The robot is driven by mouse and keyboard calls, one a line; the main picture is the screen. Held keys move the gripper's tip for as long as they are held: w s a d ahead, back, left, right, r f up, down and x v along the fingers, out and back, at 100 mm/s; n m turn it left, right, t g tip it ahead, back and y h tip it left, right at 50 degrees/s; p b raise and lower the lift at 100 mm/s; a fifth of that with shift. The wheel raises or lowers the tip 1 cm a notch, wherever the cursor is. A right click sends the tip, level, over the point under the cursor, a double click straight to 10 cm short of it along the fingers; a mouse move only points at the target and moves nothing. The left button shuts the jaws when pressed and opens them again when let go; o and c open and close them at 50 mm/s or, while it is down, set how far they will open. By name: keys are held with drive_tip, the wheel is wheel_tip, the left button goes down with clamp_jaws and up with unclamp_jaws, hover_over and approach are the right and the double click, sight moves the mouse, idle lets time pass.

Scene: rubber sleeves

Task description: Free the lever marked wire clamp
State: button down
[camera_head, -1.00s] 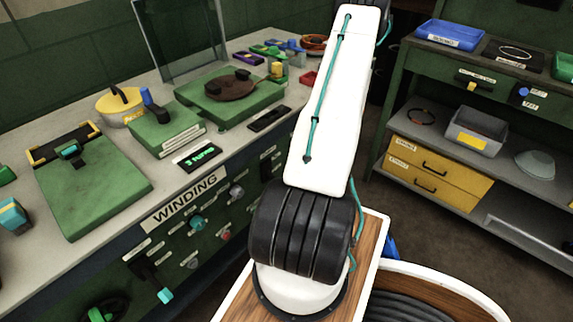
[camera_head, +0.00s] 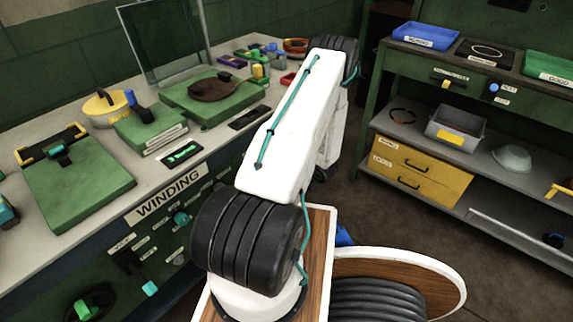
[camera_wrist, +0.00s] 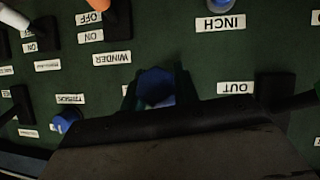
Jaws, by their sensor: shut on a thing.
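In the wrist view, which shows the panel upside down, my gripper (camera_wrist: 156,97) has its dark fingers on either side of a blue hexagonal knob or handle end (camera_wrist: 155,84). The fingers are shut on it. A label behind this blue part is mostly hidden by it and the fingers. I cannot read the words wire clamp on any label, so I cannot tell whether this is that lever. In the head view my gripper is hidden behind my white arm.
Nearby on the green panel are an orange-tipped lever (camera_wrist: 97,5), another blue knob (camera_wrist: 66,121), and a black block (camera_wrist: 275,98) beside the OUT label (camera_wrist: 237,88). The winding bench (camera_head: 75,228) is at left, a shelf unit (camera_head: 400,125) at right, with open floor between.

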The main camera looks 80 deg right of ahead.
drive_tip(key=c, duration=1.1)
unclamp_jaws()
drive_tip(key=shift+o, duration=0.2)
drive_tip(key=v, duration=0.7)
drive_tip(key=shift+s+a+r, duration=0.2)
drive_tip(key=shift+s, duration=0.05)
